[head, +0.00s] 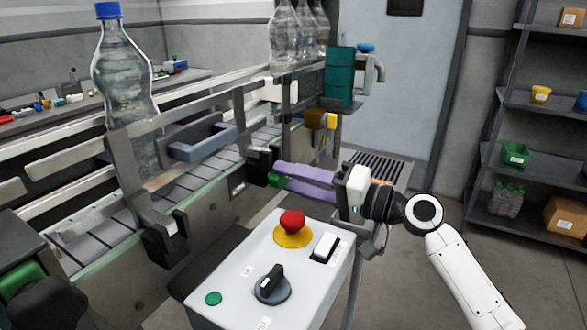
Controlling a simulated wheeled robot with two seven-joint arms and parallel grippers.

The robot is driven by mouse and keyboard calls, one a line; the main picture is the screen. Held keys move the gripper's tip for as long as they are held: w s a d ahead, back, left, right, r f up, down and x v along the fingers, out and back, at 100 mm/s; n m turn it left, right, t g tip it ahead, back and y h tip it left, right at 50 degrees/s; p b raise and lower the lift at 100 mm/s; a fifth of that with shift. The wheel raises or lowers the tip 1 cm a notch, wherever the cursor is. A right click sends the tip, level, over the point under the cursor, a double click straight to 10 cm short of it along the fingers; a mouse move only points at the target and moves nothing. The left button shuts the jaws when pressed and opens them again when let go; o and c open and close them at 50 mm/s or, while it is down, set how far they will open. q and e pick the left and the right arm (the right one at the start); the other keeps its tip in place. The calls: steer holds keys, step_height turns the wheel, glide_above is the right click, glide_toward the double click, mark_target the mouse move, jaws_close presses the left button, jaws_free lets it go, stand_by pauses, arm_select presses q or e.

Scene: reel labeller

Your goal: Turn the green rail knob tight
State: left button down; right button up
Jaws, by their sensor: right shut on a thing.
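The green rail knob (274,180) shows as a small green piece beside a dark clamp block (258,165) on the near side of the conveyor. My right gripper (281,177) reaches in from the right with its purple fingers pointing left. Its fingertips are shut on the green knob, which they partly hide. How tight the knob is cannot be told. A second green knob (22,277) shows at the bottom left on another dark clamp. My left gripper is not in view.
A control box (238,280) with a red button (292,222) and black rotary switch (270,284) stands just below my right gripper. A large bottle (122,75) stands on the conveyor (200,165). Shelves (535,110) stand at right; floor between is clear.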

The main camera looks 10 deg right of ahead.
steer(key=shift+m+p, duration=1.9)
steer(key=shift+m, duration=1.4)
steer(key=shift+f, duration=0.1)
steer(key=o, duration=1)
steer(key=shift+o, duration=0.2)
steer(key=shift+d, duration=0.1)
steer(key=b+v, duration=0.2)
steer(key=v, duration=0.8)
